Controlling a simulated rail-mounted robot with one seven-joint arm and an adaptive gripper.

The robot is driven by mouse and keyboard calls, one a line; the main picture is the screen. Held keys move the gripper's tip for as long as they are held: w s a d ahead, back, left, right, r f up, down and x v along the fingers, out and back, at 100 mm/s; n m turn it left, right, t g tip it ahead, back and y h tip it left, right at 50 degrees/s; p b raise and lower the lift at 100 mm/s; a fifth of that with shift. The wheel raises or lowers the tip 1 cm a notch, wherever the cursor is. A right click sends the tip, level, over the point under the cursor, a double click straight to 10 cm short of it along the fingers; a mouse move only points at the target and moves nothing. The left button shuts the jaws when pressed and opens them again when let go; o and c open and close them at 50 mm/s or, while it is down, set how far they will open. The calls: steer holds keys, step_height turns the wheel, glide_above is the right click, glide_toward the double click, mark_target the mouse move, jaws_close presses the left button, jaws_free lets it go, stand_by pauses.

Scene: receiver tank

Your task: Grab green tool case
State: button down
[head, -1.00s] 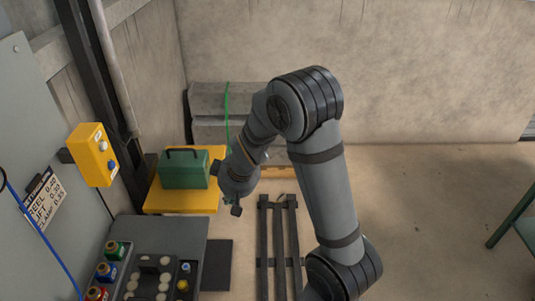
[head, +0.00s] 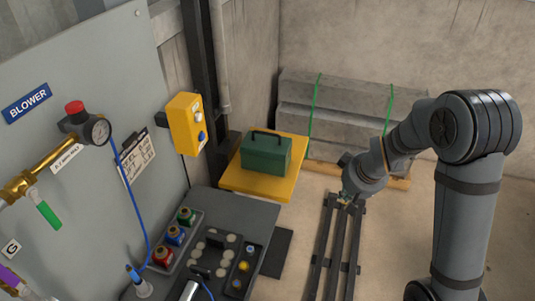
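The green tool case (head: 265,156) sits upright on a yellow platform (head: 235,181) in the middle of the head view. Its dark handle (head: 268,133) stands up on top. My gripper (head: 345,199) is at the end of my arm, to the right of the case and apart from it, above dark rails. The fingers are small and partly hidden, so I cannot tell whether they are open or shut. The case is in full view, with nothing in front of it.
A yellow control box (head: 186,124) hangs on the wall left of the case. A grey bench (head: 240,211) with several coloured bottles stands in front. Concrete blocks (head: 345,100) with green straps lie behind on a pallet. Dark rails (head: 338,240) run along the floor. A gauge (head: 97,130) and valve are at left.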

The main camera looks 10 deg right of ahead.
steer(key=c, duration=2.5)
jaws_free()
steer(key=o, duration=0.7)
steer(key=shift+c, duration=0.2)
steer(key=shift+w, duration=0.1)
